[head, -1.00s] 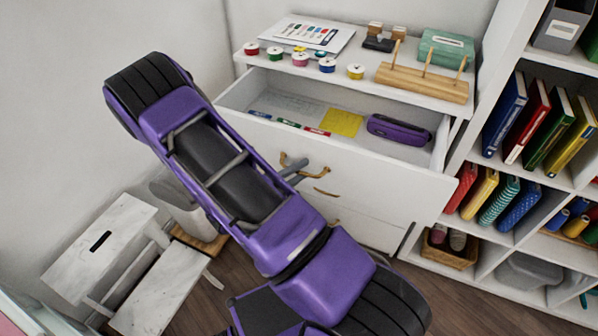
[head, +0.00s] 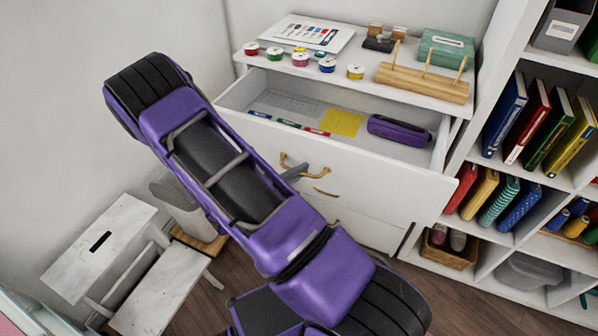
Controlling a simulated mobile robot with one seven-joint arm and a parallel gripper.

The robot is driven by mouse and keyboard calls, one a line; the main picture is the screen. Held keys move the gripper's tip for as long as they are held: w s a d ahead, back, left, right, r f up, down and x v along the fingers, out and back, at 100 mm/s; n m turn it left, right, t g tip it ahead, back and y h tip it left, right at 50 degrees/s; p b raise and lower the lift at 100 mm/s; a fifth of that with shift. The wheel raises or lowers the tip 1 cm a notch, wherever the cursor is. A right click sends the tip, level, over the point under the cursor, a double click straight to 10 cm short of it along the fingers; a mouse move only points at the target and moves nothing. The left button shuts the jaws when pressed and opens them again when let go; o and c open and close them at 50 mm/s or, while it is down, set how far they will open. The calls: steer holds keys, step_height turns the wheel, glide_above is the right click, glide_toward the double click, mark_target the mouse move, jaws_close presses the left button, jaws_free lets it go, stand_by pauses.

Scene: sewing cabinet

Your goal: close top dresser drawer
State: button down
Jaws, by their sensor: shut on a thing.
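The top dresser drawer (head: 375,172) is pulled well out of the white dresser. Inside it lie a purple case (head: 399,131), a yellow sheet (head: 342,122) and several markers. The brass handle (head: 318,173) is on the drawer's front. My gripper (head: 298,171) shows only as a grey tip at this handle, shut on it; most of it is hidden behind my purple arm.
A bookshelf (head: 460,155) is close on the right. A white step stool (head: 100,240) stands at the lower left.

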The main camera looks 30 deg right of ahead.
steer(key=shift+w+d+r, duration=0.1)
steer(key=shift+d, duration=0.05)
stand_by(0.8)
steer(key=w+d, duration=0.5)
steer(key=d, duration=0.1)
steer(key=w+d+b, duration=0.1)
steer(key=w+d, duration=0.4)
steer(key=d, duration=0.2)
steer(key=w+d+b, duration=0.1)
steer(key=w+d, duration=0.4)
steer(key=d, duration=0.2)
steer(key=shift+w, duration=0.2)
steer(key=shift+w+d, duration=0.3)
steer(key=shift+r, duration=0.1)
steer(key=c, duration=0.9)
jaws_free()
steer(key=shift+w+d, duration=0.1)
steer(key=p+v, duration=0.1)
steer(key=v, duration=1.6)
steer(key=shift+a+p, duration=0.25)
steer(key=shift+p, duration=0.05)
